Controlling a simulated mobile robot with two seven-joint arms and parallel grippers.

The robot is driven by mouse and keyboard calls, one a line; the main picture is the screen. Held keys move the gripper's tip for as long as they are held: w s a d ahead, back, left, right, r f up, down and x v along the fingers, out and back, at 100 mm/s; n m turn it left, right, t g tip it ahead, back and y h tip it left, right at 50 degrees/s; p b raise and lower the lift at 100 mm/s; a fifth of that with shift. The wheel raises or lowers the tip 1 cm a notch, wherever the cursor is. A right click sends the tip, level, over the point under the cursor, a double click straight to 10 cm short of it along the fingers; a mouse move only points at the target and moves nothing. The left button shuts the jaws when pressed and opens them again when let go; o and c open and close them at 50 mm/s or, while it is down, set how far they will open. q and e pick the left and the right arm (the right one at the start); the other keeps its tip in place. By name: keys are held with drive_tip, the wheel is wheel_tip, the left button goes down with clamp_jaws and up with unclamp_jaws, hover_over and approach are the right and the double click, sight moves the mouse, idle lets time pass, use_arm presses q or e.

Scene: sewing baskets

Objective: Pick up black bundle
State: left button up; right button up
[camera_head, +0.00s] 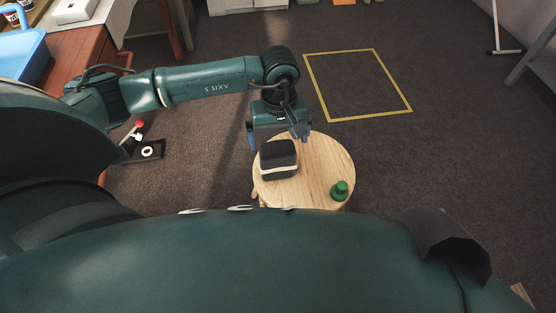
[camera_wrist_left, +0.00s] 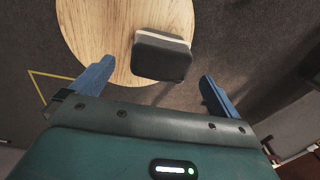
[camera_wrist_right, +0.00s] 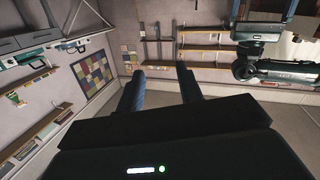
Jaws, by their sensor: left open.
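The black bundle (camera_head: 279,158), dark with a pale band around it, sits on a round wooden stool (camera_head: 318,168). In the left wrist view the bundle (camera_wrist_left: 161,57) lies ahead of and between the two blue fingers. My left gripper (camera_head: 278,138) is open just behind the bundle in the head view, one finger toward each side, with nothing held. A gap shows between the bundle and each finger in the wrist view. My right gripper (camera_wrist_right: 160,70) shows only in its wrist view, open and empty, facing walls and shelves.
A small green object (camera_head: 340,190) stands on the stool at the front right. A red-brown table with a blue basket (camera_head: 20,60) is at the left. A yellow rectangle (camera_head: 357,84) is marked on the carpet, with free floor around it.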

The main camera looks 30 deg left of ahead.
use_arm(q)
wheel_tip(320, 180, down, 3)
drive_tip(key=shift+r, duration=0.15)
drive_tip(key=f, duration=0.1)
drive_tip(key=f+b, duration=0.1)
drive_tip(key=f, duration=0.1)
drive_tip(key=f+b, duration=0.1)
drive_tip(key=shift+w+a+f, duration=0.15)
drive_tip(key=shift+a+f, duration=0.1)
drive_tip(key=shift+a, duration=0.05)
drive_tip(key=shift+f, duration=0.25)
use_arm(e)
drive_tip(key=shift+s+a+n+t+y, duration=0.1)
drive_tip(key=shift+a+n+t+y, duration=0.45)
drive_tip(key=shift+y, duration=0.25)
use_arm(q)
drive_tip(key=c, duration=0.8)
drive_tip(key=shift+c, duration=0.2)
